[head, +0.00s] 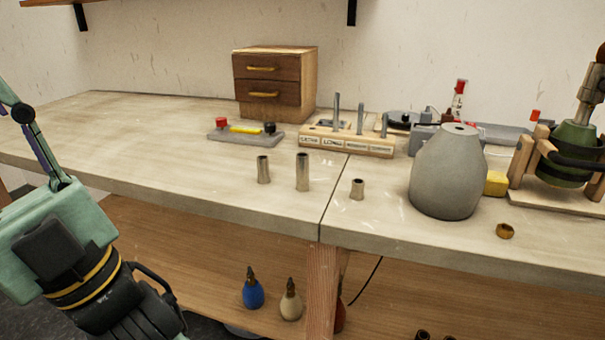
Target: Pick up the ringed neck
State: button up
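Three metal tube-shaped necks stand upright on the workbench's front part: a medium one (263,170) at left, a tall one (302,172) in the middle and a short one (357,189) at right. They stand apart from each other. At this size I cannot tell which of them bears a ring. My gripper (158,308) is at the lower left, in front of the bench and well away from the necks. It is black, partly cut off by the bottom edge, and its fingertips are not clear.
A grey lamp shade (448,175) stands right of the short neck, with a brass ring (505,231) before it. Behind are a wooden peg block (347,142), a small drawer box (275,85) and a grey tray (246,138). The bench's left part (110,140) is clear.

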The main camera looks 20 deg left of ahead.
aim_at(301, 163)
jog(key=i+l, duration=0.1)
jog(key=l, duration=0.25)
jog(key=i+l, duration=0.15)
jog(key=l, duration=0.2)
jog(key=i+l+u, duration=0.1)
jog(key=l, duration=0.25)
jog(key=l+u, duration=0.2)
jog(key=u, duration=1.95)
jog(key=i+l, duration=0.05)
